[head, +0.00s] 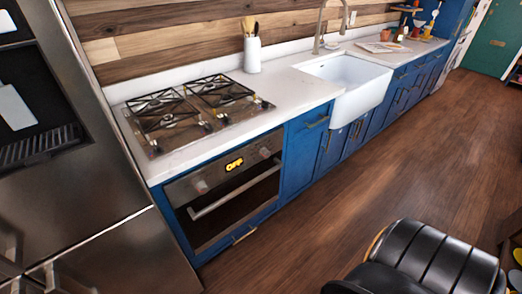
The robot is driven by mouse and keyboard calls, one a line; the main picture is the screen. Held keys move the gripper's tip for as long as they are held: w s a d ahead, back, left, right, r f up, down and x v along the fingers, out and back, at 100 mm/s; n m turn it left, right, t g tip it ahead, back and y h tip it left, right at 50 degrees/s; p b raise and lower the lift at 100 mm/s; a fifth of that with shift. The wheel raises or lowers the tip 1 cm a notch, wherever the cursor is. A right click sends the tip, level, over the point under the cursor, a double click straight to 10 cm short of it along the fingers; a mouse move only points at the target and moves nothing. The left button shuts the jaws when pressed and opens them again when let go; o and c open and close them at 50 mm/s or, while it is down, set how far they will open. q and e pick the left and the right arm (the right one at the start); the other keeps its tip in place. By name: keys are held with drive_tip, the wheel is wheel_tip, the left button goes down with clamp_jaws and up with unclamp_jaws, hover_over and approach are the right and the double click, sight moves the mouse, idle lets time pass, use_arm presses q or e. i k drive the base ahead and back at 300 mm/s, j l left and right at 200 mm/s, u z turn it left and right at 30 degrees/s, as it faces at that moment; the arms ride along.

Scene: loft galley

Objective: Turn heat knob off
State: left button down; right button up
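The oven (226,185) is built into the blue cabinets below the counter. Its front panel has a round knob on the left (200,186) and another knob on the right (265,153). Between them an orange display (234,164) appears to read "OFF". The knobs' exact angles are too small to tell. Neither of my grippers is in view.
A steel fridge (130,245) stands close at the left. A black padded chair (430,258) is at the bottom right. A white sink (350,85) and a utensil crock (252,54) are along the counter. The wood floor (370,170) before the cabinets is clear.

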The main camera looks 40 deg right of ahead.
sight(263, 152)
drive_tip(key=z, duration=1.25)
